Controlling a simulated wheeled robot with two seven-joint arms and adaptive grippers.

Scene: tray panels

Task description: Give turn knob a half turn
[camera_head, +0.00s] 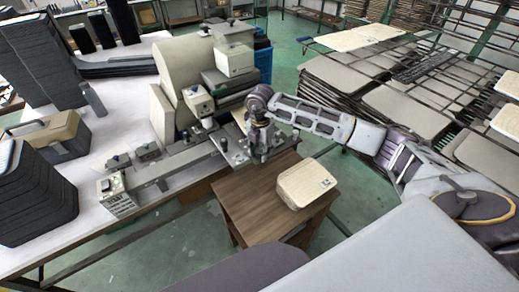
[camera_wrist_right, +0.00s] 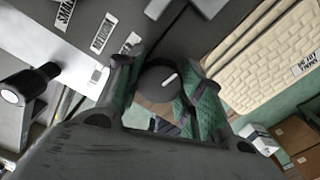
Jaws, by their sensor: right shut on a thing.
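The turn knob (camera_wrist_right: 158,80) is a dark round knob with a short white mark on its face, seen in the right wrist view. The mark slants up to the right. My right gripper (camera_wrist_right: 160,88) has its two fingers on opposite sides of the knob and is shut on it. In the head view my right gripper (camera_head: 257,150) points down at the right end of the grey machine (camera_head: 205,85), above the edge of the wooden table. The knob is hidden behind the gripper there. My left gripper is not in view.
A cream box (camera_head: 306,184) sits on the small wooden table (camera_head: 245,205) close to the right gripper. A grey panel with printed labels (camera_wrist_right: 103,33) lies beside the knob. Stacked dark trays (camera_head: 30,195) stand at the left, and racks of panels (camera_head: 385,95) fill the right.

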